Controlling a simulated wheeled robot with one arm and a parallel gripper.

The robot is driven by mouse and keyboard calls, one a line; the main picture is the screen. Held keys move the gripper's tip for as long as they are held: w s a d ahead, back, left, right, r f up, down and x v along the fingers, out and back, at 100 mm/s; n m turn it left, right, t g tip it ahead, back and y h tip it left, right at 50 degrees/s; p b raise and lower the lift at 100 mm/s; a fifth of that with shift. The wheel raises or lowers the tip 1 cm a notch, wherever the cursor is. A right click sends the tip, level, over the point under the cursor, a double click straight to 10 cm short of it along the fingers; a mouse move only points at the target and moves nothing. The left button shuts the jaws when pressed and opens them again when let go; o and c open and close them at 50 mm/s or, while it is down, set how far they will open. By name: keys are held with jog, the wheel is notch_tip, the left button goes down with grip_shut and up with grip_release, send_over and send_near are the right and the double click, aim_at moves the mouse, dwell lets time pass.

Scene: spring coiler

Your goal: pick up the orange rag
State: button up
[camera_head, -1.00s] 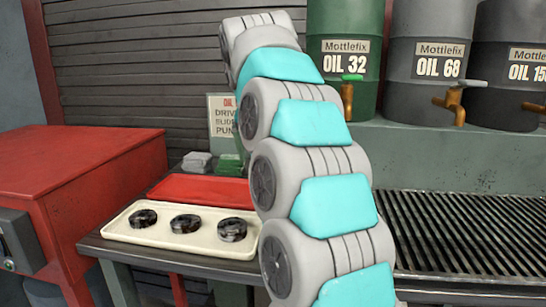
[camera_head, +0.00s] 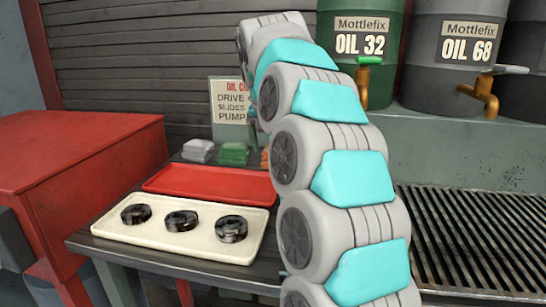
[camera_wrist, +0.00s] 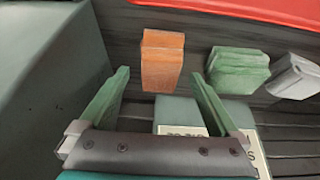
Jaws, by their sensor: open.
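The orange rag (camera_wrist: 162,62) is a folded stack on the dark bench top in the wrist view, beyond my fingertips and roughly in line with the gap between them. In the head view only a sliver of the orange rag (camera_head: 265,158) shows beside my arm. My gripper (camera_wrist: 157,82) is open and empty, its two green fingers spread apart. In the head view my arm hides the gripper.
Green rags (camera_wrist: 238,72) and grey rags (camera_wrist: 293,76) lie beside the orange one. A red tray (camera_head: 210,185) and a cream tray (camera_head: 105,227) with three black rings are in front. A sign (camera_head: 231,103) stands behind. Oil drums (camera_head: 358,75) stand right.

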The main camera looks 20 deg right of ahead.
jog(key=x, duration=0.3)
jog(key=shift+f, duration=0.15)
jog(key=shift+c, duration=0.4)
